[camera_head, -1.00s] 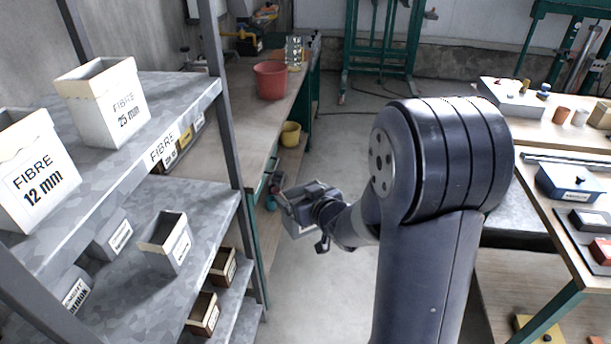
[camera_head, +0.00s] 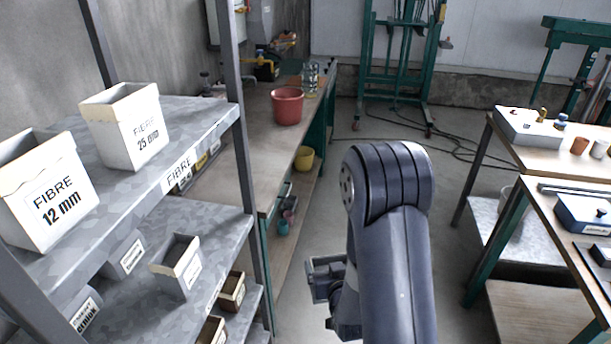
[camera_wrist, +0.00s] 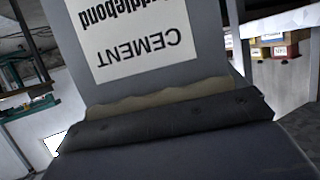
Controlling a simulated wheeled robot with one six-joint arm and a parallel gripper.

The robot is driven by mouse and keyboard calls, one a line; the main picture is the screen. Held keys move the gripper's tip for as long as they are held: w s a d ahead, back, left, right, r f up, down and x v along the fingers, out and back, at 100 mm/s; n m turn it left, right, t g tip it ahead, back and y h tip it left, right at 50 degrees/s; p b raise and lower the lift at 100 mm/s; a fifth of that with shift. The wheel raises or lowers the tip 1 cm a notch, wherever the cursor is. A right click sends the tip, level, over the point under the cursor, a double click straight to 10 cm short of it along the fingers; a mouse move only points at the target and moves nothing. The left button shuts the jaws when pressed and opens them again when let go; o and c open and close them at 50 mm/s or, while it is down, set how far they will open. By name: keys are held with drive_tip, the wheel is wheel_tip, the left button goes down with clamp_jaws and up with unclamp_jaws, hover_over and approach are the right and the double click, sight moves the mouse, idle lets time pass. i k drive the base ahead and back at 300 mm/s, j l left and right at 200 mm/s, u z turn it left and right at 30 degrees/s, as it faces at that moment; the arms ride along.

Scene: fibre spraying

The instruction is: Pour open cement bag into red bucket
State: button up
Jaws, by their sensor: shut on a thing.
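The red bucket (camera_head: 287,105) stands upright on the long workbench, near its far end, in the head view. The grey cement bag (camera_wrist: 205,55) fills the middle of the wrist view, with a white label reading CEMENT upside down. A ragged cream torn edge crosses it below the label. My gripper (camera_head: 322,280) is low in the middle of the head view, shut on the bag, beside the workbench and well short of the bucket. My arm hides part of it. The bag's contents do not show.
A metal shelf (camera_head: 215,118) with fibre boxes (camera_head: 125,128) stands close on the left. The workbench (camera_head: 245,140) runs behind it. A yellow bucket (camera_head: 304,158) sits on its lower shelf. Tables (camera_head: 540,165) stand on the right.

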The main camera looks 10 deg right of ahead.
sight(286, 102)
drive_tip(key=i+l+u, duration=0.15)
drive_tip(key=i+l, duration=0.25)
drive_tip(key=i, duration=0.2)
drive_tip(key=i+l+u, duration=0.15)
drive_tip(key=i+l, duration=0.35)
drive_tip(key=i+l+u, duration=0.2)
drive_tip(key=i+l, duration=0.4)
drive_tip(key=i+l+u, duration=0.15)
drive_tip(key=i+l, duration=0.4)
drive_tip(key=i+l+u, duration=0.15)
drive_tip(key=i+l, duration=0.3)
drive_tip(key=l, duration=0.35)
